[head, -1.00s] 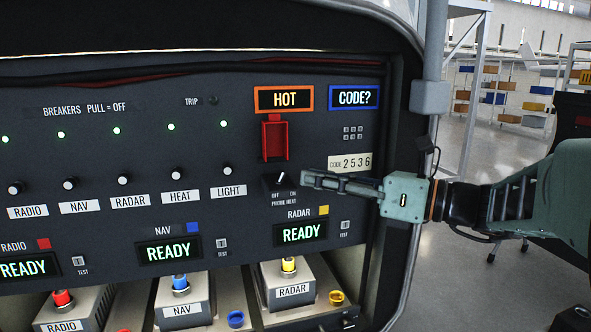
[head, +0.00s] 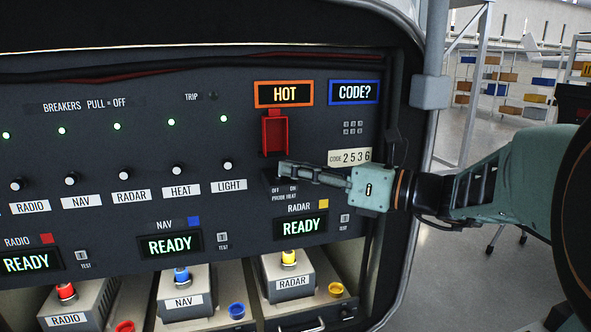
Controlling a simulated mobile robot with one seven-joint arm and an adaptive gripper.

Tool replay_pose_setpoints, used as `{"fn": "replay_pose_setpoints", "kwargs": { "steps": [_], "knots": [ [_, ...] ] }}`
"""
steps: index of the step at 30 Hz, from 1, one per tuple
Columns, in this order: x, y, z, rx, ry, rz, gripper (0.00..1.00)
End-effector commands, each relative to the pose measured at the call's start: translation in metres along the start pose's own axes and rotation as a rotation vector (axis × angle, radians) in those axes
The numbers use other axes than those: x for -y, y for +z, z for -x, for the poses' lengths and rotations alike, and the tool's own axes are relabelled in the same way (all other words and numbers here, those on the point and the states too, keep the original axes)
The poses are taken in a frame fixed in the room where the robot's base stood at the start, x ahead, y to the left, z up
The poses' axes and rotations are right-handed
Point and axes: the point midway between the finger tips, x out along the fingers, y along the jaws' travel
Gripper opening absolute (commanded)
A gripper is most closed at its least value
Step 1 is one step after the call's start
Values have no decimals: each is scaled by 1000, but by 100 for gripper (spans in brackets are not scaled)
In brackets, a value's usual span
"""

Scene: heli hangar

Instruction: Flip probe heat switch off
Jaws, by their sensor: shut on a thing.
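Just above is a red guard cover (head: 274,133), standing raised. The HOT display (head: 285,94) is lit in an orange frame at the top.
A blue-framed CODE? display (head: 353,92), a small keypad (head: 352,128) and a code 2536 label (head: 350,157) are right of the guard. Breaker knobs (head: 172,170) line the left. READY displays (head: 301,226) and equipment boxes (head: 290,278) are below. The bay's frame edge (head: 411,180) is near my wrist.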

Motion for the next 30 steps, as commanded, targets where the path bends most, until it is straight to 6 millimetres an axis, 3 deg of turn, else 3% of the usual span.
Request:
{"fn": "replay_pose_setpoints", "kwargs": {
  "steps": [12, 22, 23, 24, 30],
  "knots": [
    [-5, 6, -4, -170, -38, 167, 0],
    [-5, 4, -4, -181, -40, 177, 0],
    [-5, 4, -4, -181, -40, 177, 10],
    [-5, 4, -4, -180, -40, 177, 14],
    [-5, 5, -4, -180, -40, 176, 14]
  ]
}}
